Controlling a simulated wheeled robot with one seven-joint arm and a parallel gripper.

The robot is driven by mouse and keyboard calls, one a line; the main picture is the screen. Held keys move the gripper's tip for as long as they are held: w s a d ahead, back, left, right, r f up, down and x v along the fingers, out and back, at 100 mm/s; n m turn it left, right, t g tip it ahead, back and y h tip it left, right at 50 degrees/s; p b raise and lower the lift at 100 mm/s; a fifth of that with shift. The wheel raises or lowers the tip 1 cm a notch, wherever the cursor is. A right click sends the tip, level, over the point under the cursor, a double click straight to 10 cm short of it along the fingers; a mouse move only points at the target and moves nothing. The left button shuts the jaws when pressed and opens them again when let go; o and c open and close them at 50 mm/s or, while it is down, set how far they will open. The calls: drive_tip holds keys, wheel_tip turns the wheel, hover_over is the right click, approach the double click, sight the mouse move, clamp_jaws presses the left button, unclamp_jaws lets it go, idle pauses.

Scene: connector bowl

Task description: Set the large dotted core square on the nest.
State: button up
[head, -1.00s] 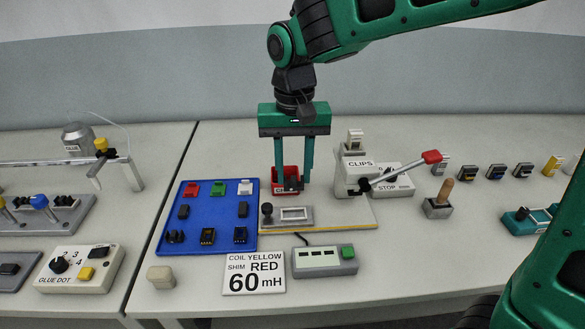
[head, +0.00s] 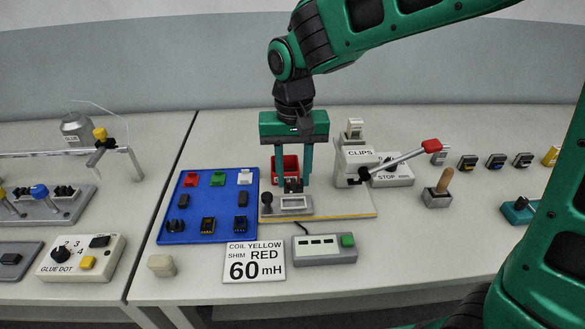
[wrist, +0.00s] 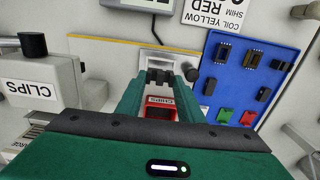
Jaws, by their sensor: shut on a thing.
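My gripper (head: 294,182) is shut on a dark core (head: 293,186), held between its two green fingers. The core also shows as a dark block with upright parts in the wrist view (wrist: 160,76). Its dots are too small to make out. The nest (head: 294,202), a grey block with a pale rectangular window, stands on the fixture board just in front of the held core. In the wrist view the nest (wrist: 154,57) is partly hidden behind the core. I cannot tell whether core and nest touch.
A red bin (head: 290,162) lies behind the fingers. The blue tray (head: 184,230) with several parts is at left. The CLIPS press (head: 352,158) with its red-knobbed lever stands close at right. A black knob (head: 265,198) stands left of the nest. A meter (head: 318,250) is in front.

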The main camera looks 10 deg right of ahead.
sight(294, 181)
drive_tip(key=shift+f, duration=2.15)
drive_tip(key=shift+f, duration=0.1)
drive_tip(key=o, duration=1.2)
drive_tip(key=shift+c, duration=0.2)
